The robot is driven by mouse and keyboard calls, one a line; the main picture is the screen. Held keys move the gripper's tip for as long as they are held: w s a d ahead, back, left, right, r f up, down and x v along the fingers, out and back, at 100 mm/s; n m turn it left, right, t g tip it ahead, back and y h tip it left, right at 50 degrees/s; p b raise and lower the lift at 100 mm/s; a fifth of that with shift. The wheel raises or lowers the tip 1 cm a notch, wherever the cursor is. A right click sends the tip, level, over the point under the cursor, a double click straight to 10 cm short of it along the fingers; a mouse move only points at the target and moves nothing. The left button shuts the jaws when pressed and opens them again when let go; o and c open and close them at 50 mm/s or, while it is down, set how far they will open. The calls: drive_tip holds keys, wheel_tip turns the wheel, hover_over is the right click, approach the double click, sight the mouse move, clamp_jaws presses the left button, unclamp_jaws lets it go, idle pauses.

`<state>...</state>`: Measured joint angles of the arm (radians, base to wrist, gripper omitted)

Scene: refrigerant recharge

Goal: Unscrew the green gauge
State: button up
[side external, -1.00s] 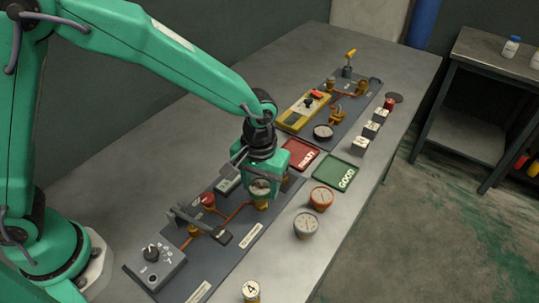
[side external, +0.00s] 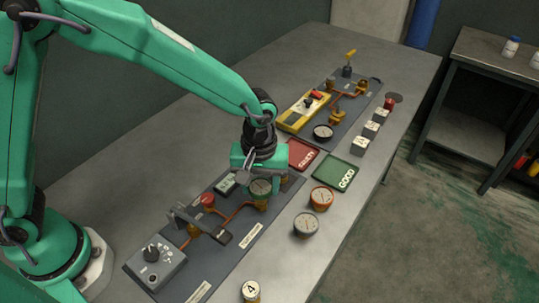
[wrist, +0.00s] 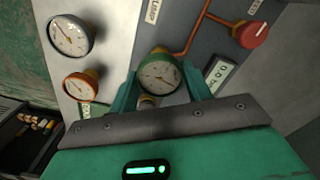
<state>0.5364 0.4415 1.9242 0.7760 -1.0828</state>
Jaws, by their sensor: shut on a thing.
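The green gauge (side external: 261,187) has a round pale dial and sits at its brass fitting on the near grey panel (side external: 215,262). It also shows in the wrist view (wrist: 160,76), face towards the camera, between the two green fingers. My gripper (side external: 262,192) is shut on the green gauge from above. The wrist view shows its fingers (wrist: 160,84) on either side of the gauge rim. The lower part of the gauge and its thread are mostly hidden, so I cannot tell how far it is screwed in.
An orange gauge (side external: 321,198) and a grey gauge (side external: 306,225) stand on the bench to the right. A red FAULTY tray (side external: 303,154) and a green GOOD tray (side external: 340,171) lie behind.

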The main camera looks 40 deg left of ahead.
drive_tip(key=shift+n, duration=3.4)
drive_tip(key=shift+r, duration=0.15)
drive_tip(key=shift+r, duration=2.35)
